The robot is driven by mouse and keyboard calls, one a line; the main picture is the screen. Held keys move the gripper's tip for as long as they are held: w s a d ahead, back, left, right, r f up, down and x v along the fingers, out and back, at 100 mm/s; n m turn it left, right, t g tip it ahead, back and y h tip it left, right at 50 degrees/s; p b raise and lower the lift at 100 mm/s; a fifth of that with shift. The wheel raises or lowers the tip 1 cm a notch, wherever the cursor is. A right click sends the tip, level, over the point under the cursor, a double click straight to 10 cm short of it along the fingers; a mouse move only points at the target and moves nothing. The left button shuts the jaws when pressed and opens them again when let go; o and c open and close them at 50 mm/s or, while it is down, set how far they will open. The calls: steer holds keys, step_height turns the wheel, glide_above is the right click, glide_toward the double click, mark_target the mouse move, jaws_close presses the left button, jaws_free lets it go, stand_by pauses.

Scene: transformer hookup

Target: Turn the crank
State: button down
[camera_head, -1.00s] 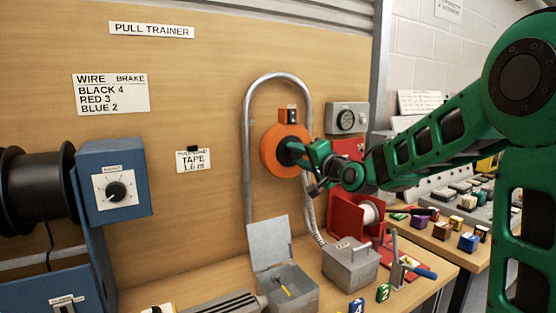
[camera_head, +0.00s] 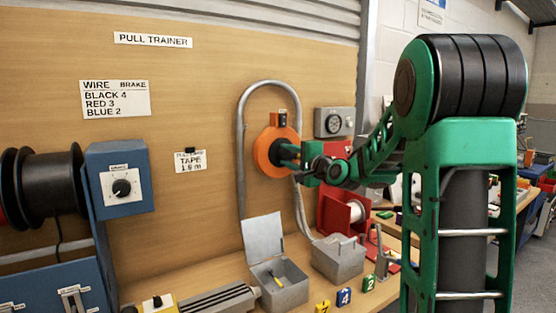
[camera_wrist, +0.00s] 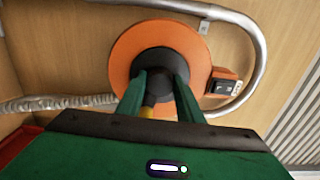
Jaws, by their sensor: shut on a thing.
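An orange disc-shaped reel (camera_head: 262,152) is mounted on the wooden board, inside a bent grey conduit. It fills the upper middle of the wrist view (camera_wrist: 124,55), with a round black hub (camera_wrist: 160,58) at its centre. My gripper (camera_head: 286,152) is at the front of the reel. In the wrist view my two green fingers (camera_wrist: 160,78) stand on either side of the dark part at the hub and are shut on it. A small yellow piece (camera_wrist: 147,112) shows between the fingers. No separate crank arm is clear; my fingers and palm hide part of the hub.
The conduit (camera_head: 241,150) curves close around the reel. A blue unit with a dial (camera_head: 121,187) and black spool (camera_head: 52,188) stand left.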

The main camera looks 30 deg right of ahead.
steer(key=shift+d+f, duration=0.25)
steer(key=c, duration=1.2)
jaws_free()
steer(key=shift+a+r, duration=0.1)
steer(key=shift+s, duration=0.1)
steer(key=s, duration=1)
steer(key=shift+s+d, duration=0.2)
steer(key=shift+d, duration=0.2)
